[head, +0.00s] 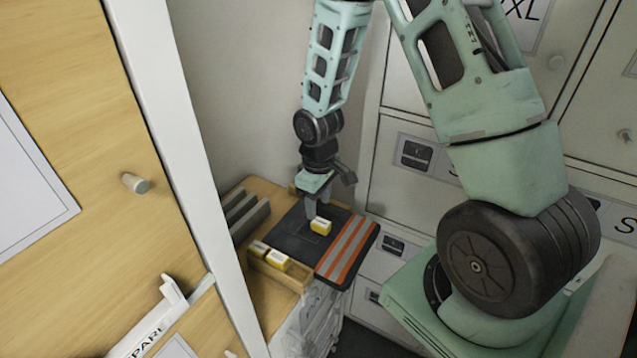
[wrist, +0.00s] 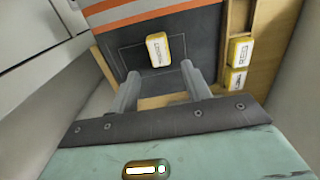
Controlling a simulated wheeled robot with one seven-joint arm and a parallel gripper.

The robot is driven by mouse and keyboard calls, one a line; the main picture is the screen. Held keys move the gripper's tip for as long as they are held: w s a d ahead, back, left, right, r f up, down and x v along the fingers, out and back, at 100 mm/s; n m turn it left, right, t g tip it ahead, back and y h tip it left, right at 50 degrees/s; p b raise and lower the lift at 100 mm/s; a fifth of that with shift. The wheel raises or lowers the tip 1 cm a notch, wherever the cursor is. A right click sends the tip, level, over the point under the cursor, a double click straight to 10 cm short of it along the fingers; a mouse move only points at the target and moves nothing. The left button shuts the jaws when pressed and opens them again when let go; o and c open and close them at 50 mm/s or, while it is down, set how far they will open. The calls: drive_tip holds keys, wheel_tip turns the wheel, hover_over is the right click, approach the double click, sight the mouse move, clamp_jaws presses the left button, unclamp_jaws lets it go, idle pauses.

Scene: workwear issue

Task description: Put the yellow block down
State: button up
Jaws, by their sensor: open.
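The yellow block (head: 320,227) rests on a dark mat (head: 296,251) with orange and grey stripes, on a wooden counter. In the wrist view the yellow block (wrist: 158,50) lies within or at the edge of a thin outlined rectangle on the mat. My gripper (head: 311,212) is above the mat beside the block. In the wrist view my gripper's two fingers (wrist: 160,80) are apart, and the block shows beyond their tips with nothing between them.
More yellow-and-white blocks (head: 277,259) sit in a wooden tray (head: 281,276) at the mat's near left. Grey slotted pieces (head: 243,212) stand on the counter's left. A wooden door (head: 75,130) with a white edge is close on the left; pale lockers (head: 410,165) stand at the right.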

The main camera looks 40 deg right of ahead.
sight(319, 221)
wheel_tip(319, 221, up, 7)
idle(0.3)
idle(0.5)
